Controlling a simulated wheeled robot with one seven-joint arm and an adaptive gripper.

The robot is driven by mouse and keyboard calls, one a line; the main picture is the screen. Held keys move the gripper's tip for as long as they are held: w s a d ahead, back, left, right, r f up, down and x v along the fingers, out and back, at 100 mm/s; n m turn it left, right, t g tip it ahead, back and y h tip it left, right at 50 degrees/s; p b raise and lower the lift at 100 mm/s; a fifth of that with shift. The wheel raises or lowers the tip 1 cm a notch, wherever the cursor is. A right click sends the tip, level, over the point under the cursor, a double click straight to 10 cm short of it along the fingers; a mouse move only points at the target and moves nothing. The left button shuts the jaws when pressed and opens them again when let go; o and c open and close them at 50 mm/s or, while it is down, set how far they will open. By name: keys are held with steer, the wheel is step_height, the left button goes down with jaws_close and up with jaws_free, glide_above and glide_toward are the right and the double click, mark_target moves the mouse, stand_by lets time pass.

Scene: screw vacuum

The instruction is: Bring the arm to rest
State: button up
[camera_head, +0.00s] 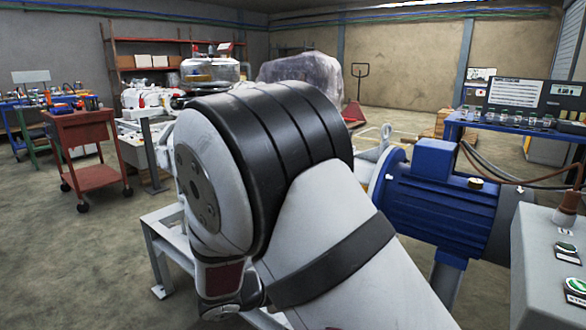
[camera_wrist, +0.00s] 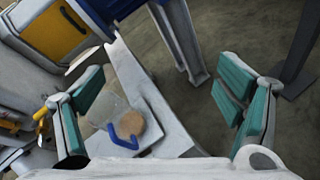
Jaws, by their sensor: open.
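My arm fills the middle of the head view, its large white and black joint in front of the machine. My gripper shows in the wrist view (camera_wrist: 165,112), with its two teal-padded fingers wide apart and nothing between them. Below and beyond the fingers lie a grey metal frame (camera_wrist: 150,95) and a round tan piece with a blue handle-like part (camera_wrist: 125,130). The gripper is hidden behind my arm in the head view.
A blue motor (camera_head: 435,195) stands close to the right of my arm. A grey control box (camera_head: 550,260) with green buttons is at the lower right. A red cart (camera_head: 85,150) stands at the left. Open floor (camera_head: 100,260) lies at the lower left.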

steer(key=s+d+r+m+g+y, duration=0.35)
steer(key=s+d+r+m, duration=0.4)
steer(key=s, duration=0.25)
steer(key=s+d+r+m+g+y, duration=0.2)
steer(key=s+d+r+m+y, duration=0.3)
steer(key=s+d+r+m, duration=0.3)
steer(key=s+a+f+m+g+y, duration=0.1)
steer(key=s+a+m+g+y, duration=0.2)
steer(key=s, duration=1.7)
step_height(320, 180, up, 29)
steer(key=d+t+p, duration=0.1)
steer(key=t+p, duration=0.4)
steer(key=p, duration=2.2)
steer(key=shift+w+f+m, duration=0.15)
steer(key=shift+w+m, duration=0.25)
steer(key=shift+m, duration=0.05)
steer(key=shift+c, duration=0.2)
